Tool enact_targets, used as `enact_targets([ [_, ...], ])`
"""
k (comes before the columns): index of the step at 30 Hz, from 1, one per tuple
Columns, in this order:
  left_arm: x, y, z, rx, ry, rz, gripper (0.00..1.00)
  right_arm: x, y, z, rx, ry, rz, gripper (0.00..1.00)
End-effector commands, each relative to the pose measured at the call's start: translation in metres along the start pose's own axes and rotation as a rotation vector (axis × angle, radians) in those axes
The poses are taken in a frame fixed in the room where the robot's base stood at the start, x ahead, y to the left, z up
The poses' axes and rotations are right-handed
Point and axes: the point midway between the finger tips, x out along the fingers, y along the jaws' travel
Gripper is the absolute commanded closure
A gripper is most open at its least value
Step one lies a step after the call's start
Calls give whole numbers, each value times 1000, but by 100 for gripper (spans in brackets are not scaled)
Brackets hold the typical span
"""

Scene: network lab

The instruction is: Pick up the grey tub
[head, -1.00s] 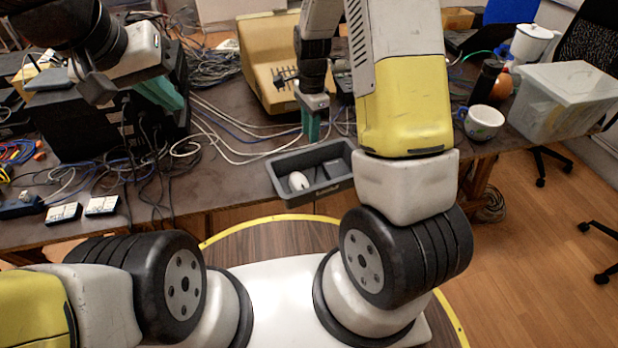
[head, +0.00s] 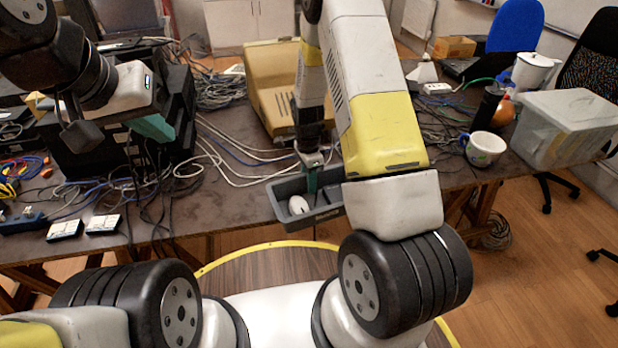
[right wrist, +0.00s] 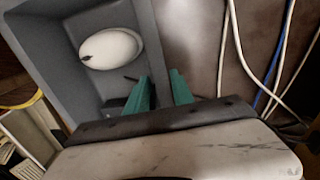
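The grey tub (head: 328,212) sits at the table's front edge in the head view, partly hidden by my right arm. A white computer mouse (head: 298,205) lies in it. My right gripper (head: 312,184) points down at the tub's far wall. In the right wrist view its two green fingers (right wrist: 160,88) stand on either side of the tub's wall (right wrist: 150,40), one inside and one outside, with a small gap showing. My left gripper (head: 153,128) hangs over the black equipment on the left, far from the tub; its opening cannot be made out.
A beige device (head: 268,95) stands behind the tub, with loose cables around it. A white cup (head: 484,149) and a translucent lidded box (head: 566,130) are on the right. Black equipment (head: 90,150) and white adapters (head: 102,225) are on the left.

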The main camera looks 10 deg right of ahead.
Motion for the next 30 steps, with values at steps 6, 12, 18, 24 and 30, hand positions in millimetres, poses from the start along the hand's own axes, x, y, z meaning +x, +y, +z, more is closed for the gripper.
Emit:
enact_targets([
  [6,0,0,0,0,0,0,100,0,0,0,0,0,0,95],
  [12,0,0,0,0,0,0,100,-1,0,0,0,0,0,100],
  [18,0,0,0,0,0,0,100,-1,0,0,0,0,0,100],
  [24,0,0,0,0,0,0,100,-1,0,0,0,0,0,100],
  [30,0,0,0,0,0,0,100,-1,0,0,0,0,0,100],
])
